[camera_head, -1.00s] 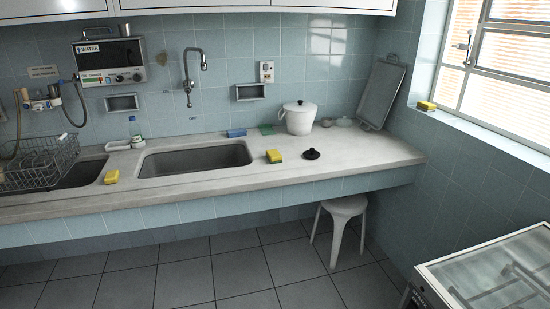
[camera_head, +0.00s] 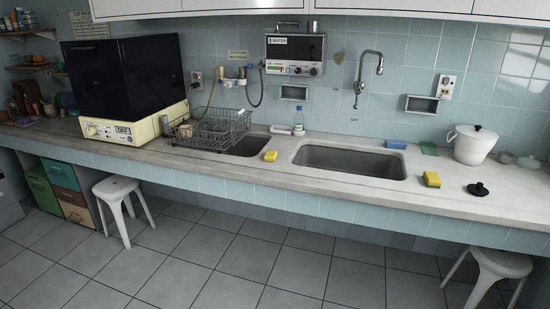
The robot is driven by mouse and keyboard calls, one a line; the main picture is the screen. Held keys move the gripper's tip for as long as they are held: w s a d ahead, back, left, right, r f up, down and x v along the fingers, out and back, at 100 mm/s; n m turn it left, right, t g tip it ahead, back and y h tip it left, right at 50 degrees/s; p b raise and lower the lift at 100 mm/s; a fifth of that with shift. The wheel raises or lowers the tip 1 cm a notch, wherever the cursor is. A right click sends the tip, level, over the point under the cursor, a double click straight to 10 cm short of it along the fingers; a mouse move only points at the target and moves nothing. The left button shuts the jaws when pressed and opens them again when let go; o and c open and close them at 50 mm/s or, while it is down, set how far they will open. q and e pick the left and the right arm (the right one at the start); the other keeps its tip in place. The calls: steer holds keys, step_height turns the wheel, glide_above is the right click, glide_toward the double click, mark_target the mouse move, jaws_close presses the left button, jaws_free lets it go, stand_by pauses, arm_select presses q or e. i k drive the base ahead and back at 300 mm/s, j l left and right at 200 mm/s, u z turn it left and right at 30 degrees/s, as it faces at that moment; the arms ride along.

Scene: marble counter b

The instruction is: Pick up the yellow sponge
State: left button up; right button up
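Two yellow sponges lie on the marble counter in the head view. One yellow sponge (camera_head: 270,155) is near the front edge, between the small sink and the large sink. The other yellow sponge (camera_head: 432,179) is just right of the large sink (camera_head: 350,161), near a black lid. The marble counter (camera_head: 235,170) runs along the tiled wall. Neither of my grippers shows in this view.
A dish rack (camera_head: 210,130) stands over the small sink. A blue sponge (camera_head: 396,144), a green pad (camera_head: 429,148), a white pot (camera_head: 475,145) and a black lid (camera_head: 478,189) are at the right. White stools (camera_head: 122,205) stand below. The tiled floor (camera_head: 230,255) in the middle is clear.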

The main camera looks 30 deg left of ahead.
mark_target(432, 180)
steer(key=i+j+z, duration=0.1)
steer(key=z, duration=0.3)
steer(key=i+j+z, duration=0.2)
steer(key=z, duration=0.25)
steer(key=i, duration=0.1)
